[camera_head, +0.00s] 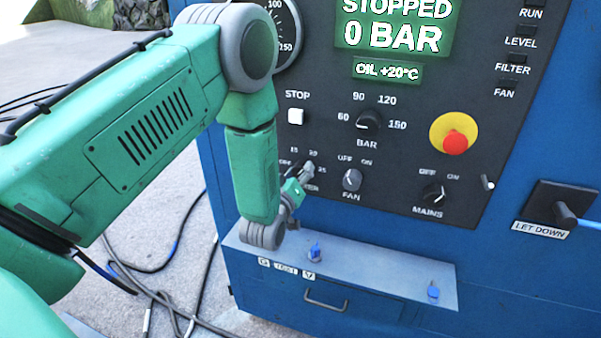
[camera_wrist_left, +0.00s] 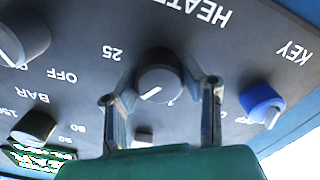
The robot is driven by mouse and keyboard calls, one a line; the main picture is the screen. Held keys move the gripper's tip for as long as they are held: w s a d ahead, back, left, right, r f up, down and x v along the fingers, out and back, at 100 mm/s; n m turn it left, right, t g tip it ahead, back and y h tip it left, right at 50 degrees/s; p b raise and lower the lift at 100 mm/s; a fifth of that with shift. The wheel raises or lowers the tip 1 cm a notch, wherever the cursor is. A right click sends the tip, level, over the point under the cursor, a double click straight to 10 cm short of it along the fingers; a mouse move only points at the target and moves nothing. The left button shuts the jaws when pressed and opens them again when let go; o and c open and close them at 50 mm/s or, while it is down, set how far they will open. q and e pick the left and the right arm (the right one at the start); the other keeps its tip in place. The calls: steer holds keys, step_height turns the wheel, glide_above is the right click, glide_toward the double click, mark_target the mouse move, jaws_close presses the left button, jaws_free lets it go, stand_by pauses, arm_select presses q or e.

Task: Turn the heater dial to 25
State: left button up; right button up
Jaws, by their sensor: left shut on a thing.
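The heater dial (camera_wrist_left: 160,78) is a dark round knob with a white pointer line, seen upside down in the left wrist view. The line slants toward the lower left of that picture, and the 25 mark is to the dial's upper left. My left gripper (camera_wrist_left: 162,105) has one finger on each side of the dial and is shut on it. In the head view my left gripper (camera_head: 302,178) is at the panel's lower left and mostly hides the dial. The marks 15, 20 and 25 show around it. My right gripper is not in view.
The FAN knob (camera_head: 352,180) is close to the right of my gripper, with the BAR knob (camera_head: 368,123) above it. A blue key switch (camera_wrist_left: 262,103) is beside the dial. A red emergency button (camera_head: 455,143) and a ledge (camera_head: 380,277) are nearby. Cables lie on the floor.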

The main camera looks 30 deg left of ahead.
arm_select(q)
steer(key=m+b, duration=0.1)
steer(key=m, duration=0.4)
steer(key=shift+f+m, duration=0.15)
steer(key=shift+m, duration=0.15)
steer(key=m+b, duration=0.1)
steer(key=m, duration=0.4)
steer(key=shift+d+m, duration=0.15)
steer(key=shift+m, duration=0.15)
steer(key=o, duration=1.1)
steer(key=shift+o, duration=0.2)
steer(key=shift+s, duration=0.15)
steer(key=v, duration=1.1)
steer(key=shift+s+d, duration=0.2)
steer(key=shift+s, duration=0.15)
